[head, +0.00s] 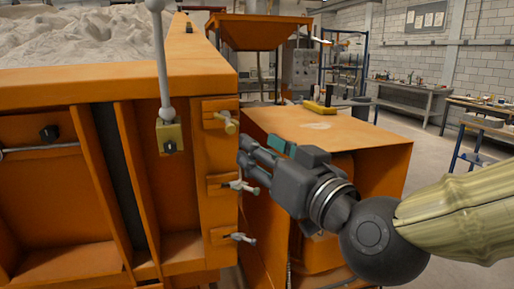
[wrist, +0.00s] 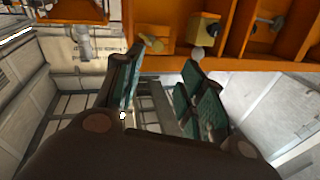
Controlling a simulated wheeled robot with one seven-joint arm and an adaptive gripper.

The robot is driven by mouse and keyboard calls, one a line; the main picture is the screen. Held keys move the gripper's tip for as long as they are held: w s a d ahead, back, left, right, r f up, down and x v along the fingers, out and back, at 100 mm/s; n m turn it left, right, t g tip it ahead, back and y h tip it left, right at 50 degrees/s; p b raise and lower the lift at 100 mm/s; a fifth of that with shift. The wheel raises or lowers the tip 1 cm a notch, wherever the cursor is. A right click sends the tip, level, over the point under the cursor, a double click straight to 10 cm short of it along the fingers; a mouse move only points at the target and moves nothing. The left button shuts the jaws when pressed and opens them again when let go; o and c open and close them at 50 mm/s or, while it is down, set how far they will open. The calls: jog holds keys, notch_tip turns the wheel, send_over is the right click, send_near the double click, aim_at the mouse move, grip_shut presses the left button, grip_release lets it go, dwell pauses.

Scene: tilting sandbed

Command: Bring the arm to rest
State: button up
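My gripper (head: 245,153) is in the head view, held out from the right beside the orange sandbed frame (head: 216,180). Its fingers point left, near a column of small valve handles on that frame. In the wrist view my gripper (wrist: 163,62) has its two green-padded fingers apart, with nothing held between them. The upper handle (head: 228,122) is brass-coloured. The middle handle (head: 241,185) is pale and close by the lower finger; I cannot tell whether they touch. The arm is extended, with its pale sleeve at the right.
A lever (head: 162,65) with a round knob rises from a brass block (head: 170,137) on the frame. Sand (head: 80,35) fills the bed above. An orange cabinet (head: 335,130) stands behind my gripper. Workbenches (head: 415,95) line the far wall, with open floor before them.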

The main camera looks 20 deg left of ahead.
dwell(0.4)
jog(key=w+d+f+m+g+h, duration=0.1)
jog(key=w+d+f+m+h, duration=0.15)
jog(key=f, duration=0.95)
jog(key=w+d+f+m+g+h, duration=0.15)
jog(key=d+f, duration=0.25)
jog(key=f, duration=0.9)
jog(key=w+d+f+m+h, duration=0.2)
jog(key=w+d+f+h, duration=0.1)
jog(key=f, duration=0.9)
jog(key=s+d+f+m+g+h, duration=0.1)
jog(key=s+d+f+g+h, duration=0.3)
jog(key=f, duration=0.6)
jog(key=s+d+f+m+t, duration=0.1)
jog(key=s+d+f, duration=0.1)
jog(key=d+f, duration=0.6)
jog(key=s+d+f+m+g+h, duration=0.1)
jog(key=s+d+f+g+h, duration=0.3)
jog(key=s+d+f, duration=1.5)
jog(key=shift+s+f+m+g+h, duration=0.3)
jog(key=shift+f+g, duration=0.05)
jog(key=shift+g, duration=0.3)
jog(key=shift+a, duration=0.1)
jog(key=shift+c, duration=0.5)
